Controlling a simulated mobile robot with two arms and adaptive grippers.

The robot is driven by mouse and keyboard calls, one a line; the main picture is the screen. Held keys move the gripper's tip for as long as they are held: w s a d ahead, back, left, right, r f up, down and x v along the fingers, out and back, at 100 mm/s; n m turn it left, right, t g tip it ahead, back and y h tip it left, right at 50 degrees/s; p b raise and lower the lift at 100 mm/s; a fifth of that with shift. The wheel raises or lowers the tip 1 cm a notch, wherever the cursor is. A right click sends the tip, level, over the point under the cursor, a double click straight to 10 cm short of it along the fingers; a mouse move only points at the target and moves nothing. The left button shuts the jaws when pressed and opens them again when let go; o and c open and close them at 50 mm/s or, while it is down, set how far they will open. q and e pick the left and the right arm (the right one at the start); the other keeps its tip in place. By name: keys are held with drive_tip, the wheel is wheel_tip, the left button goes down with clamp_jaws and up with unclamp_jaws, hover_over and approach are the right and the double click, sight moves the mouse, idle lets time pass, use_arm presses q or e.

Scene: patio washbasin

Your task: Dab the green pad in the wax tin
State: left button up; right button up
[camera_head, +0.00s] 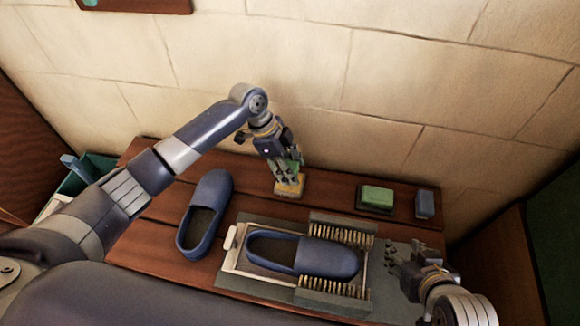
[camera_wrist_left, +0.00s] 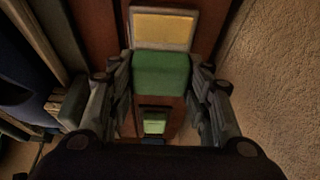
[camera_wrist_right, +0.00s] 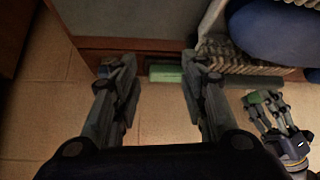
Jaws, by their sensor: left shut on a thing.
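My left gripper (camera_head: 288,165) is shut on the green pad (camera_wrist_left: 162,73), which sits between its fingertips in the left wrist view. The wax tin (camera_head: 290,188), with yellow wax and a pale rim, stands on the wooden bench near the wall. It also shows just beyond the pad in the left wrist view (camera_wrist_left: 165,29). The pad is right over or at the tin; I cannot tell whether they touch. In the head view the fingers partly hide the pad. My right gripper (camera_wrist_right: 158,75) is open and empty, at the bench's right front.
A blue shoe (camera_head: 204,215) lies on the bench (camera_head: 150,247). Another blue shoe (camera_head: 310,256) rests in a frame between bristle brushes (camera_head: 342,230). A green block (camera_head: 376,198) and a blue block (camera_head: 424,204) sit at the back right. The stone wall (camera_head: 300,90) rises close behind.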

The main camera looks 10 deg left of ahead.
use_arm(q)
drive_tip(key=shift+f+b, duration=0.8)
drive_tip(key=shift+b, duration=0.05)
drive_tip(key=shift+f, duration=0.1)
use_arm(e)
drive_tip(key=w+a+r+t+y, duration=0.1)
drive_tip(key=w+a+r+t, duration=0.2)
drive_tip(key=w+r+t, duration=0.3)
drive_tip(key=shift+w+r+y, duration=0.4)
drive_tip(key=shift+w+r, duration=0.35)
drive_tip(key=shift+r, duration=0.4)
use_arm(q)
drive_tip(key=shift+f+b, duration=0.35)
drive_tip(key=shift+f, duration=0.15)
use_arm(e)
drive_tip(key=shift+w+a+r+t, duration=0.15)
drive_tip(key=shift+r+t, duration=0.05)
drive_tip(key=shift+r, duration=0.2)
drive_tip(key=shift+w+a+r+t, duration=0.1)
drive_tip(key=shift+w+r+t, duration=0.1)
drive_tip(key=shift+r, duration=0.2)
